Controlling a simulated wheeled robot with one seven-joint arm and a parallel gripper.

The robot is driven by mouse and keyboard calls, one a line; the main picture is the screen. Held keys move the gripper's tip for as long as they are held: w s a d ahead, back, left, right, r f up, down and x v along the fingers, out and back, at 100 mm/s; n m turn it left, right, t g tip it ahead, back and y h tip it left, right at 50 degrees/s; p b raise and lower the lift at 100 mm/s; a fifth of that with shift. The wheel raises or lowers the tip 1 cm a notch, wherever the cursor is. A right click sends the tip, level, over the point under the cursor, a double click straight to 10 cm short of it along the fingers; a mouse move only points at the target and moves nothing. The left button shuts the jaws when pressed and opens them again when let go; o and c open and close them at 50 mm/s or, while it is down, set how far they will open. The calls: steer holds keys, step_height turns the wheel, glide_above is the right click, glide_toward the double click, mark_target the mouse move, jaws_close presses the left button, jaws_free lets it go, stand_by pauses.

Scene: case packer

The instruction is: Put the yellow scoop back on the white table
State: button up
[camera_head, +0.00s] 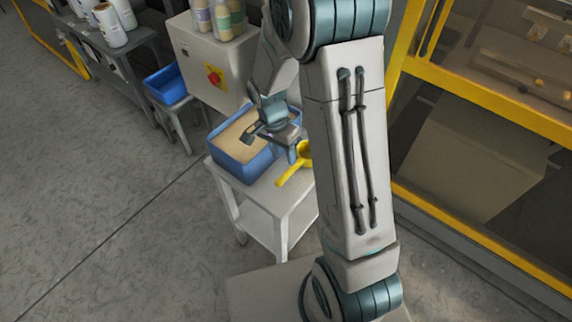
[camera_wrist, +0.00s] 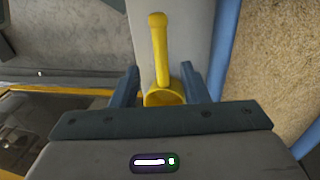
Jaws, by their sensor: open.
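The yellow scoop (camera_head: 296,165) is at the right side of the white table (camera_head: 257,207), beside a blue bin, partly hidden by my arm in the head view. In the wrist view the scoop (camera_wrist: 159,55) has its handle pointing away from my gripper and its cup between the fingers. My gripper (camera_wrist: 160,82) is open, with a finger on each side of the cup and gaps visible at both sides. It also shows in the head view (camera_head: 291,152). The white tabletop (camera_wrist: 196,40) shows behind the scoop; I cannot tell whether the scoop touches it.
The blue bin (camera_head: 234,176) of tan grains stands on the table, close to my gripper. A grey control box (camera_head: 215,62) with a red button stands behind. A yellow-framed machine (camera_head: 480,95) is at the right. The floor at the left is clear.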

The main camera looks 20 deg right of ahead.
steer(key=s+d+r+n+t+y, duration=0.1)
steer(key=s+r+n+t, duration=0.3)
steer(key=s+r+n, duration=0.6)
steer(key=s+r, duration=0.5)
steer(key=r, duration=0.3)
steer(key=shift+s+r+n, duration=0.15)
steer(key=shift+r+n, duration=0.15)
steer(key=shift+d, duration=0.15)
steer(key=shift+c, duration=0.5)
